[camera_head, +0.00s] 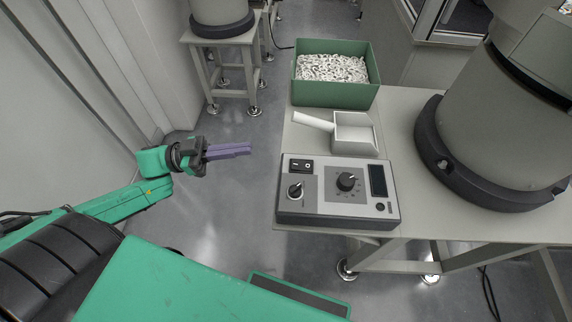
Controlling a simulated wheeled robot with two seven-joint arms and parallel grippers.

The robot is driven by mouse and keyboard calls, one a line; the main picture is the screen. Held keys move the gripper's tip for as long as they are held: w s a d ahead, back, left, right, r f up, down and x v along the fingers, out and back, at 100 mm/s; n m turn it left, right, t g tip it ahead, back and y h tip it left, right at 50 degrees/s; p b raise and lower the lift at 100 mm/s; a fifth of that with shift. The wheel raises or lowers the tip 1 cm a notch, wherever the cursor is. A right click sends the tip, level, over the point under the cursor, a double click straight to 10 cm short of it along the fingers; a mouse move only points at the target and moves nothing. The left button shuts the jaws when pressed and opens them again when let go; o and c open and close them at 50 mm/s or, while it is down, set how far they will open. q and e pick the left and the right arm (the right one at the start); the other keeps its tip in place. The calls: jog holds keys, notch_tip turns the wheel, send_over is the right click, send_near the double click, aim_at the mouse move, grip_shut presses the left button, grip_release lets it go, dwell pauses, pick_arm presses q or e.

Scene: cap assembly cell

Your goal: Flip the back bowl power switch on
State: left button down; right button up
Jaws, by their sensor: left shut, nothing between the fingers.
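A grey control box (338,194) sits at the front left corner of the table. A black rocker switch (301,166) is at the upper left of its panel; I cannot tell its position. My right gripper is not in view.
A grey scoop (354,133) lies behind the box, its handle pointing left. A green bin (336,97) of white rings stands behind it. A large grey bowl feeder (487,135) stands on the right. Another bowl (219,12) is on a stand at the back. Floor left of the table is clear.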

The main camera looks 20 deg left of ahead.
pick_arm(q)
jog(key=shift+s+d+r+m+g+h, duration=0.4)
jog(key=shift+s+d+r+m+g, duration=0.2)
jog(key=shift+s+g, duration=0.3)
jog(key=shift+w, duration=0.15)
notch_tip(320, 180, up, 2)
send_over(284, 166)
jog(key=shift+a+r, duration=0.1)
jog(key=shift+a, duration=0.1)
jog(key=f, duration=0.3)
jog(key=shift+w+d+f+b, duration=0.1)
jog(key=shift+d+f+b, duration=0.1)
jog(key=shift+b, duration=0.2)
jog(key=shift+a+f, duration=0.1)
jog(key=shift+f, duration=0.2)
